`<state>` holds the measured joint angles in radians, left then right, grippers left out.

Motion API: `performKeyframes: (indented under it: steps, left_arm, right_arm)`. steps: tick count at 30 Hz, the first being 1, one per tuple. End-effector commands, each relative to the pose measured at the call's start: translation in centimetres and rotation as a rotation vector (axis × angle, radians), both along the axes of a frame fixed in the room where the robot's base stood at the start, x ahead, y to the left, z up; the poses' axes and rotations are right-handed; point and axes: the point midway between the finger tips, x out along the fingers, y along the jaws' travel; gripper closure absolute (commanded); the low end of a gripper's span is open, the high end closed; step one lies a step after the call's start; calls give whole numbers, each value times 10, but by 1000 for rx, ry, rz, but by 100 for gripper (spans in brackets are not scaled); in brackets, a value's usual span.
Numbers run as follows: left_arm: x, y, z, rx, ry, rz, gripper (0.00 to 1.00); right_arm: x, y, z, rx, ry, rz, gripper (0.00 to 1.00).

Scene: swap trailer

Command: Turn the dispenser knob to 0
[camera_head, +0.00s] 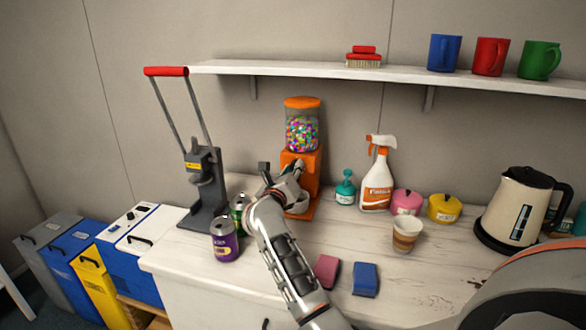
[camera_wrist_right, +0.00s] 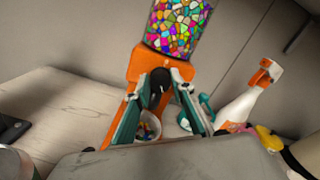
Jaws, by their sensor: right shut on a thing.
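The orange candy dispenser (camera_head: 302,160) stands on the counter against the wall, its clear globe full of colorful candies. In the right wrist view the dispenser (camera_wrist_right: 150,62) is straight ahead, with its dark knob (camera_wrist_right: 158,79) on the front. My right gripper (camera_wrist_right: 162,86) has its two fingers on either side of the knob, shut on it. In the head view my right gripper (camera_head: 282,178) covers the dispenser's front and hides the knob. The knob's setting cannot be read. A small opening with candies (camera_wrist_right: 148,126) shows below the knob. My left gripper is not in view.
A purple can (camera_head: 224,242) and a green can (camera_head: 239,208) stand left of my right arm, near a grey press (camera_head: 203,188). Right of the dispenser are a teal bottle (camera_head: 345,190), a spray bottle (camera_head: 377,182) and a paper cup (camera_head: 406,235). Sponges (camera_head: 365,280) lie in front.

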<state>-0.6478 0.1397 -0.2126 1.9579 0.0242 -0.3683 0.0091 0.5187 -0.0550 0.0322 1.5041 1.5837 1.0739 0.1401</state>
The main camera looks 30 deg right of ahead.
Motion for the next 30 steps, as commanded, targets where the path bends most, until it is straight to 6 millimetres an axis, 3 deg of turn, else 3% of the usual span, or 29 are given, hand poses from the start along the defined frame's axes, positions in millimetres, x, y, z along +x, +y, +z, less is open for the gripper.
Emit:
performKeyframes:
  steps: [1, 2, 3, 17, 30]
  left_arm:
    - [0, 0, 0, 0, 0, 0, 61]
    - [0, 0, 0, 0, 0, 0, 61]
    - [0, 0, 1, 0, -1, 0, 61]
    - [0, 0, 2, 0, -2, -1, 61]
    - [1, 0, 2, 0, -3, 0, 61]
  right_arm:
    - [0, 0, -1, 1, 1, -1, 98]
    - [0, 0, -1, 1, 1, -1, 72]
    - [0, 0, -1, 1, 1, -1, 62]
    - [-4, 6, -1, 2, -1, 0, 61]
    - [-57, 68, -2, 4, 1, 1, 61]
